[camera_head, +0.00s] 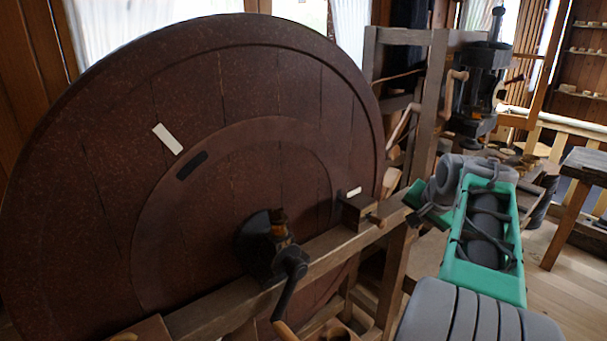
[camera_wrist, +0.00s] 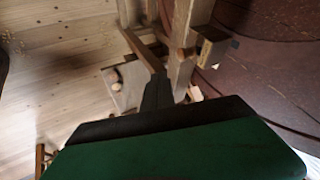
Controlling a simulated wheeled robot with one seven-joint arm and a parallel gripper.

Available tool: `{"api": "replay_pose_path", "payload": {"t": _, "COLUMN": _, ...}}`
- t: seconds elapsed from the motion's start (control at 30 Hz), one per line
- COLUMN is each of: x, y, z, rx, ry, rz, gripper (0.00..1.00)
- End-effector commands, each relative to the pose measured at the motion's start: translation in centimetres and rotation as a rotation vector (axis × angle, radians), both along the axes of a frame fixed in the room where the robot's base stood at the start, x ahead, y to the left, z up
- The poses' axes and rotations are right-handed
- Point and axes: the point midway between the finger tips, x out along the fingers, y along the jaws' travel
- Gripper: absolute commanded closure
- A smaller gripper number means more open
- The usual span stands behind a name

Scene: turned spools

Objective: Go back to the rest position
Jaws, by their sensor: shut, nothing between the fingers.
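My gripper (camera_wrist: 158,92) points away from the wrist camera, its dark fingers together with nothing between them. Beyond them the wrist view shows wooden framework and plank floor, apart from the fingertips as far as I can tell. In the head view my green and grey arm reaches up at the right, and the gripper end lies beside the wooden frame, its fingertips hard to make out. A large dark red-brown wheel (camera_head: 85,200) fills the left, with a white mark (camera_head: 167,139) and a black mark (camera_head: 192,165) on its face. It also shows in the wrist view (camera_wrist: 265,75).
A wooden rail (camera_head: 325,246) crosses in front of the wheel, with a crank (camera_head: 290,278) at the hub and a small block (camera_head: 358,211) near my gripper. A dark metal machine (camera_head: 483,85) stands behind my arm. A table (camera_head: 592,165) is at right, with open floor (camera_head: 562,285) before it.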

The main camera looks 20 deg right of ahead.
Motion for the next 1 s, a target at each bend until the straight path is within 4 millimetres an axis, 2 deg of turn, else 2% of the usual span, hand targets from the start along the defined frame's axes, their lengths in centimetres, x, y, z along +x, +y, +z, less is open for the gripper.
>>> {"api": "replay_pose_path", "payload": {"t": 0.07, "x": -0.4, "y": -0.1, "z": -0.2, "rx": -0.054, "ry": 0.04, "rz": 0.08, "gripper": 1.0}}
{"api": "replay_pose_path", "payload": {"t": 0.1, "x": -1.1, "y": -0.4, "z": -1.0, "rx": -0.085, "ry": 0.081, "rz": 0.121, "gripper": 1.0}}
{"api": "replay_pose_path", "payload": {"t": 0.2, "x": -4.2, "y": 0.6, "z": -6.2, "rx": -0.063, "ry": 0.208, "rz": 0.182, "gripper": 1.0}}
{"api": "replay_pose_path", "payload": {"t": 0.3, "x": -7.7, "y": 2.3, "z": -10.0, "rx": -0.028, "ry": 0.309, "rz": 0.216, "gripper": 1.0}}
{"api": "replay_pose_path", "payload": {"t": 0.37, "x": -9.9, "y": 3.8, "z": -11.8, "rx": -0.009, "ry": 0.364, "rz": 0.234, "gripper": 1.0}}
{"api": "replay_pose_path", "payload": {"t": 0.47, "x": -12.0, "y": 8.1, "z": -14.0, "rx": 0.007, "ry": 0.442, "rz": 0.306, "gripper": 1.0}}
{"api": "replay_pose_path", "payload": {"t": 0.5, "x": -12.5, "y": 10.1, "z": -14.7, "rx": 0.007, "ry": 0.469, "rz": 0.34, "gripper": 1.0}}
{"api": "replay_pose_path", "payload": {"t": 0.57, "x": -13.1, "y": 13.3, "z": -15.5, "rx": 0.001, "ry": 0.501, "rz": 0.397, "gripper": 1.0}}
{"api": "replay_pose_path", "payload": {"t": 0.7, "x": -13.6, "y": 20.9, "z": -16.4, "rx": -0.054, "ry": 0.537, "rz": 0.557, "gripper": 1.0}}
{"api": "replay_pose_path", "payload": {"t": 0.8, "x": -12.7, "y": 26.3, "z": -15.7, "rx": -0.135, "ry": 0.507, "rz": 0.725, "gripper": 1.0}}
{"api": "replay_pose_path", "payload": {"t": 0.9, "x": -10.7, "y": 31.2, "z": -13.2, "rx": -0.232, "ry": 0.428, "rz": 0.894, "gripper": 1.0}}
{"api": "replay_pose_path", "payload": {"t": 1.0, "x": -10.1, "y": 34.7, "z": -12.5, "rx": -0.275, "ry": 0.394, "rz": 1.011, "gripper": 1.0}}
